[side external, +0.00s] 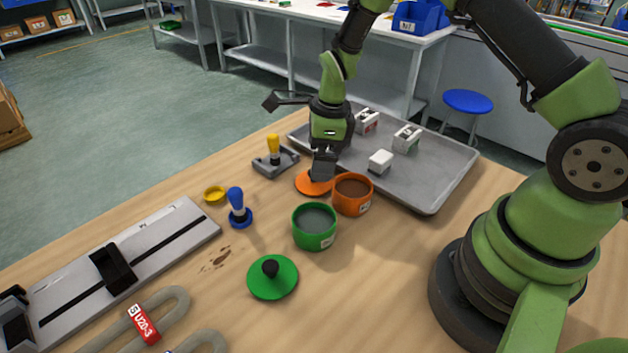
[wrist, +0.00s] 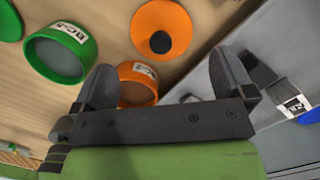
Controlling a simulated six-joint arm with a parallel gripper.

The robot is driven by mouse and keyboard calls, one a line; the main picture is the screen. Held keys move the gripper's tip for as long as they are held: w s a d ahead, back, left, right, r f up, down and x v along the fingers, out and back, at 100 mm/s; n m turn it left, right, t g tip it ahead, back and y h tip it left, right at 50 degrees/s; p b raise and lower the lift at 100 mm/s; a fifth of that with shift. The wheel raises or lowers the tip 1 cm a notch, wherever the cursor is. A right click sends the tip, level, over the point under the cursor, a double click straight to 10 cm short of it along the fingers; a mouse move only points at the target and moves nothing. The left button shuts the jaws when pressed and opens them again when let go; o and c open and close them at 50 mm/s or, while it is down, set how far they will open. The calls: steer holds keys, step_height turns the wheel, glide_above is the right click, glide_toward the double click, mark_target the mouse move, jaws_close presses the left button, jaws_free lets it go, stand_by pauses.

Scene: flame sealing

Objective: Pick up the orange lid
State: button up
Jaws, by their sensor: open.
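The orange lid (side external: 310,183) lies flat on the wooden table beside the orange pot (side external: 353,195). In the wrist view the lid (wrist: 162,30) shows whole, with its dark round knob near its middle. My gripper (side external: 322,168) is above the lid in the side view and partly hides it. In the wrist view my gripper (wrist: 165,85) has its two dark fingers spread apart with nothing between them gripped. The orange pot (wrist: 137,88) shows partly behind the left finger. I cannot tell the exact height of the fingers over the lid.
A green pot (side external: 314,227) and a green lid (side external: 272,278) stand nearer the camera. A blue-handled stamp (side external: 238,208) and a yellow-handled tool (side external: 274,155) are to the left. A metal tray (side external: 425,185) with several white items lies behind the orange pot.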

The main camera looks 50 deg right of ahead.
steer(key=shift+w+a+f, duration=0.1)
steer(key=shift+w+f, duration=0.05)
steer(key=shift+f, duration=0.75)
steer(key=shift+w+a+f, duration=0.15)
steer(key=shift+f, duration=0.75)
steer(key=shift+w+a+f, duration=0.1)
steer(key=shift+w+f, duration=0.05)
steer(key=shift+f, duration=0.75)
steer(key=c, duration=0.8)
